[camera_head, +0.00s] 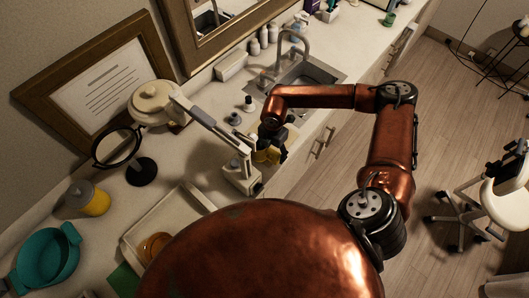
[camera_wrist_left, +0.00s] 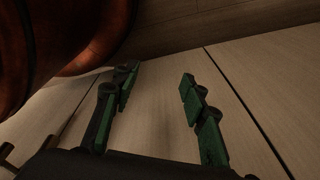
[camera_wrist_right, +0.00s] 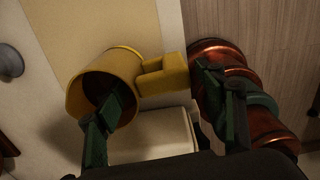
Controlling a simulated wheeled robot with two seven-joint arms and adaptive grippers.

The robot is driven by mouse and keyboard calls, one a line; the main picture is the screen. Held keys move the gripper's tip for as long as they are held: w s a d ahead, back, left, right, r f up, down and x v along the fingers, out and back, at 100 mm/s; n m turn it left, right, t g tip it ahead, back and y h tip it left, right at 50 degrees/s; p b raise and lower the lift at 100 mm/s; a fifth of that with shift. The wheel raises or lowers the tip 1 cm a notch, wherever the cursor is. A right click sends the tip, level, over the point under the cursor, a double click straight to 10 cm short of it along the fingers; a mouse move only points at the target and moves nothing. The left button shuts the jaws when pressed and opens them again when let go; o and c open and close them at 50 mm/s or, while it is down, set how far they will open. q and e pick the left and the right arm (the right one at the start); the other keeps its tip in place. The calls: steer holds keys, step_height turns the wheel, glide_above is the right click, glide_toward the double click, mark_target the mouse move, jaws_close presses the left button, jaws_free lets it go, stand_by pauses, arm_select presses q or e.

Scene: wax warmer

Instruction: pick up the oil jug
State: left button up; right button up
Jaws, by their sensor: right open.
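The yellow oil jug (camera_head: 268,156) stands on the counter near its front edge, just beyond the white lamp post. In the right wrist view the jug (camera_wrist_right: 84,93) shows its round open mouth, with its blocky handle (camera_wrist_right: 162,75) pointing right. My right gripper (camera_wrist_right: 166,84) is open, one finger overlapping the jug's mouth and the other to the right of the handle. I cannot tell whether either finger touches. In the head view the right gripper (camera_head: 276,138) partly hides the jug. My left gripper (camera_wrist_left: 158,78) is open and empty, facing pale panels; the head view does not show it.
The white magnifier lamp (camera_head: 238,174) stands close beside the jug. A sink (camera_head: 305,78) lies beyond it. A pale tray (camera_head: 133,238), a yellow jar with a grey lid (camera_head: 96,203) and a teal bowl (camera_head: 45,262) are at the left. Floor lies right of the counter.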

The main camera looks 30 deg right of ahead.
steer(key=shift+s+d+f+p, duration=0.1)
steer(key=shift+f+p, duration=0.2)
steer(key=shift+f, duration=0.8)
steer(key=shift+s+d+f+p, duration=0.1)
steer(key=shift+f+p, duration=0.15)
steer(key=shift+f, duration=0.85)
jaws_close()
